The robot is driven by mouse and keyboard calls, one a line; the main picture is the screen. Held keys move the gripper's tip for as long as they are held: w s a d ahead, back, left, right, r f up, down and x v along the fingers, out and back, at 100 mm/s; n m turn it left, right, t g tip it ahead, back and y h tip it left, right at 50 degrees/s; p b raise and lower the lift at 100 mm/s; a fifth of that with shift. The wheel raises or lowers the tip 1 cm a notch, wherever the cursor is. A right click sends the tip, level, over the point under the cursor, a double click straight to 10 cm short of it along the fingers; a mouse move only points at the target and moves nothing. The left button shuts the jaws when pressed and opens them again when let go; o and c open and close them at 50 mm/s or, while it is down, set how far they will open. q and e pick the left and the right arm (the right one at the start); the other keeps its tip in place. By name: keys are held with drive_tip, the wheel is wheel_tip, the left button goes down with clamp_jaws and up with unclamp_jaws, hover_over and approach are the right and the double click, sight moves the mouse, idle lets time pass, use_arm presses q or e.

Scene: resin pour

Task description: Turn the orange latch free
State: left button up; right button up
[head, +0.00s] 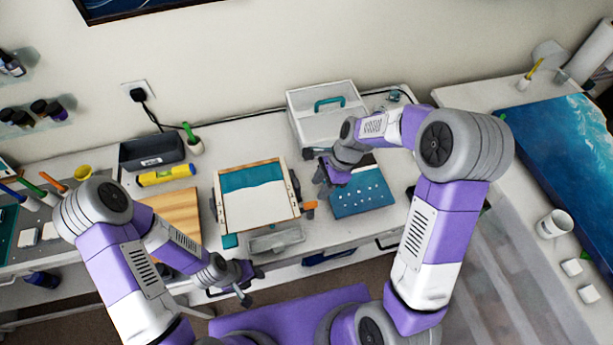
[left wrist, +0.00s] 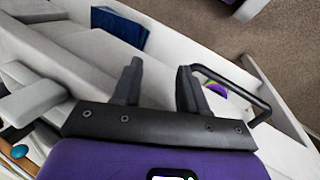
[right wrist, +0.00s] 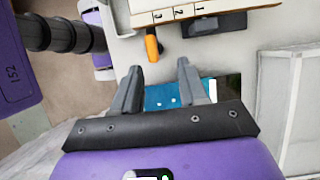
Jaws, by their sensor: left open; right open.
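The orange latch (head: 310,206) is a small tab at the right side of a wood-edged frame (head: 262,215) with a white and teal panel. In the right wrist view the latch (right wrist: 152,45) lies just beyond my fingertips, beside the frame's numbered edge (right wrist: 175,14). My right gripper (head: 320,179) is open and empty, near the frame's right side and apart from the latch; its fingers also show in the right wrist view (right wrist: 158,70). My left gripper (head: 252,284) is open and empty at the bench's front edge, with its fingers in the left wrist view (left wrist: 160,71).
A blue mat with white dots (head: 365,200) lies right of the frame. A clear tray (head: 275,239) sits in front of it. A white case (head: 328,108) stands behind. A drawer handle (left wrist: 235,88) is close to my left fingers. A yellow level (head: 166,176) lies left.

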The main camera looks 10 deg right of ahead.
sight(312, 203)
drive_tip(key=shift+s+a+f, duration=0.35)
drive_tip(key=shift+s+f, duration=0.15)
drive_tip(key=shift+f, duration=0.05)
drive_tip(key=shift+s+a+f, duration=0.3)
drive_tip(key=shift+s+f, duration=0.15)
drive_tip(key=shift+f, duration=0.1)
drive_tip(key=x, duration=0.3)
drive_tip(key=shift+w+f, duration=0.3)
drive_tip(key=shift+w, duration=0.1)
use_arm(q)
drive_tip(key=shift+s+r, duration=0.1)
drive_tip(key=shift+s, duration=0.55)
use_arm(e)
drive_tip(key=shift+s+a+f, duration=0.2)
drive_tip(key=shift+f, duration=0.05)
use_arm(q)
drive_tip(key=shift+w, duration=0.1)
use_arm(e)
drive_tip(key=shift+w, duration=0.1)
drive_tip(key=shift+c, duration=0.3)
clamp_jaws()
